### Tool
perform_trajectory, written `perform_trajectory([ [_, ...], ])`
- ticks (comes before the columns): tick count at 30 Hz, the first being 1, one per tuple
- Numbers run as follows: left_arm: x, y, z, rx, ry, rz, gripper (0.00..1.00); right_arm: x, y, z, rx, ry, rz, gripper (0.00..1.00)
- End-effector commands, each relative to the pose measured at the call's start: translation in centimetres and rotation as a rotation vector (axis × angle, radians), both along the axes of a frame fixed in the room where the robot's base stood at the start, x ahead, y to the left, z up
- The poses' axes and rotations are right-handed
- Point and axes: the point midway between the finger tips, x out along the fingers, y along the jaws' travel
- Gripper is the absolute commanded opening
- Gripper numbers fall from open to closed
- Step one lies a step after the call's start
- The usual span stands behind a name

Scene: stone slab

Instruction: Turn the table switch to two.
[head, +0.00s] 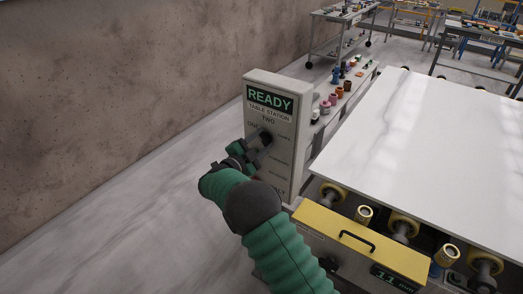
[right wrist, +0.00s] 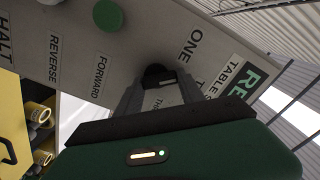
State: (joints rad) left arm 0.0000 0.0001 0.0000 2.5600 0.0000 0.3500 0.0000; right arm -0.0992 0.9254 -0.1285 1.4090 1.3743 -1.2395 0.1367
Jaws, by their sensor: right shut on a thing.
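The table switch is a dark knob (right wrist: 155,73) on a grey upright panel (head: 283,160) with a lit READY sign and a TABLE STATION label. The words ONE, TWO and THREE stand around the knob, with TWO at the top. My right gripper (head: 264,138) reaches it from the front and is shut on the switch. In the right wrist view, its two fingers (right wrist: 158,90) lie on either side of the knob. The fingers hide much of the knob, and I cannot tell which number it points to. My left gripper is not in view.
A green button (right wrist: 108,15) and the labels FORWARD, REVERSE and HALT sit farther along the panel. A white slab (head: 425,150) lies on rollers to the right, with a yellow-topped box (head: 360,245) in front. Open floor (head: 120,190) lies to the left.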

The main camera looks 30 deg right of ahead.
Motion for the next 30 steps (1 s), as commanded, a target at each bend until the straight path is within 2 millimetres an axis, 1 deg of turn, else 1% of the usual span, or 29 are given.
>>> perform_trajectory([
  [1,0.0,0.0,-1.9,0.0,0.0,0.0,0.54,-0.1,0.2,-1.6,0.025,-0.032,0.0,0.05],
  [9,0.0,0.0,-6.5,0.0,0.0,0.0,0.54,-0.3,0.2,-1.8,0.125,-0.264,-0.001,0.05],
  [15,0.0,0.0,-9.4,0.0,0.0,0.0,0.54,-0.3,0.2,-1.8,0.188,-0.414,-0.002,0.05],
  [22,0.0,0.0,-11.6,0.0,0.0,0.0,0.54,-0.4,0.0,-1.7,0.239,-0.534,-0.004,0.05],
  [30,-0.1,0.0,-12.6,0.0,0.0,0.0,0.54,-0.3,0.0,-1.4,0.268,-0.603,-0.003,0.05],
])
